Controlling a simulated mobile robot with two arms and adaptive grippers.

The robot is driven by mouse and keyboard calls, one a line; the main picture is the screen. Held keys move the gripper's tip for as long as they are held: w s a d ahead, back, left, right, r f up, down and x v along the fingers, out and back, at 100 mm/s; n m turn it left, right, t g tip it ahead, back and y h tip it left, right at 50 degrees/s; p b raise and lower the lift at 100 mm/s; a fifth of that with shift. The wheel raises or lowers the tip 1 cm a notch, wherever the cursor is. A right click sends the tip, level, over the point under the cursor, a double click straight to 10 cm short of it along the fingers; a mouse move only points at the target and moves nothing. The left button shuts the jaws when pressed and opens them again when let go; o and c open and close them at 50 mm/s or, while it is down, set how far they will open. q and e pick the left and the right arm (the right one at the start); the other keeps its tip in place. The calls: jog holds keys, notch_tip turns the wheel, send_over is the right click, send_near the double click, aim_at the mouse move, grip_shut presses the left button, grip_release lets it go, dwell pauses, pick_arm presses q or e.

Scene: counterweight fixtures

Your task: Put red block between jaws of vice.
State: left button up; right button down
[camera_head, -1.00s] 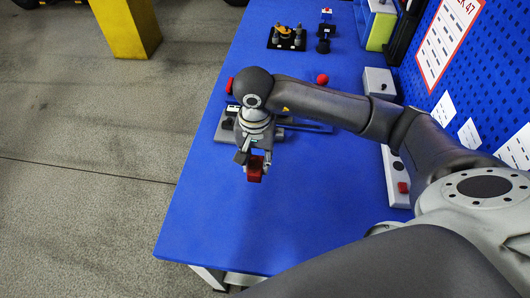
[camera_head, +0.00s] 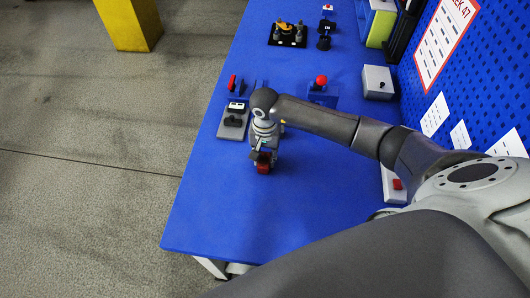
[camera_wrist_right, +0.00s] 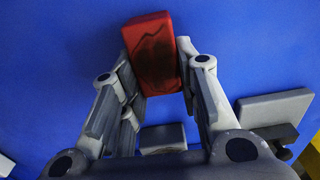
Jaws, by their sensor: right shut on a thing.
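My right gripper (camera_head: 264,157) is shut on the red block (camera_head: 264,167) and holds it over the near part of the blue table. In the right wrist view, the red block (camera_wrist_right: 152,52) sits between the fingertips of the right gripper (camera_wrist_right: 155,60), slightly tilted, with a dark mark on its face. A grey fixture with black parts (camera_head: 233,121) lies just beyond and left of the gripper in the head view. My wrist and arm hide part of the area there, and I cannot tell which fixture is the vice. My left gripper is not in view.
A blue fixture with a red ball (camera_head: 321,82) and a red lever (camera_head: 232,82) stand beyond my arm. A grey box (camera_head: 377,82) and a black-based fixture (camera_head: 287,34) are farther off. The near part of the blue table (camera_head: 225,215) is clear.

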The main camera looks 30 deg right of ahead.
jog(key=shift+f, duration=0.2)
jog(key=c, duration=1.1)
grip_release()
jog(key=shift+r, duration=0.1)
